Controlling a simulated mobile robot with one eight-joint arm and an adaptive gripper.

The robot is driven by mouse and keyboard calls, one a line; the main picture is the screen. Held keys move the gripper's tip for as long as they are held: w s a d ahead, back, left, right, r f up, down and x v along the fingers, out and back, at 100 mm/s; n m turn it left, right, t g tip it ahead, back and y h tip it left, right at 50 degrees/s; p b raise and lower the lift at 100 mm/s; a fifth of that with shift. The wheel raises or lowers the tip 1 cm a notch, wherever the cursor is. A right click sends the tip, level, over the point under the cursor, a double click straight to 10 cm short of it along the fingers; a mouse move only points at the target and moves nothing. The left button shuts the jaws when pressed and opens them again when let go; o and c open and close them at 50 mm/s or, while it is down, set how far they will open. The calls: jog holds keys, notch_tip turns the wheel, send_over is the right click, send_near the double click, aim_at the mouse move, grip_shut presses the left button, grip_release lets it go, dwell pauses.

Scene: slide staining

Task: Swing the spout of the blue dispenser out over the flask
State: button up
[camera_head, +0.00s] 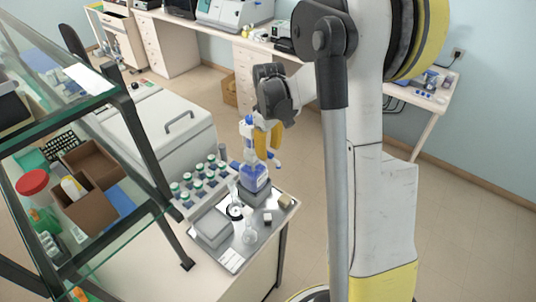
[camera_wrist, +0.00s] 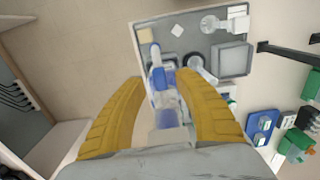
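The blue dispenser (camera_head: 254,177) is a bottle of blue liquid with a white and blue pump top, upright on a dark grey block. In the wrist view the spout (camera_wrist: 155,52) points up the picture. A clear flask (camera_head: 249,236) stands on the tray nearer the camera, apart from the spout; it seems to show in the wrist view (camera_wrist: 210,24). My gripper (camera_wrist: 158,80) has its yellow fingers apart, with the dispenser top showing between them. In the head view my gripper (camera_head: 266,147) is at the pump top; contact is unclear.
The metal tray (camera_head: 232,259) also holds a grey box (camera_head: 213,228), a round black-and-white item (camera_head: 235,211) and small blocks. A rack of green-capped bottles (camera_head: 203,182) stands behind left. A glass shelf (camera_head: 75,95) is at the left. Open floor lies right.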

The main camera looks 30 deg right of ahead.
jog(key=shift+f, duration=1.15)
grip_shut()
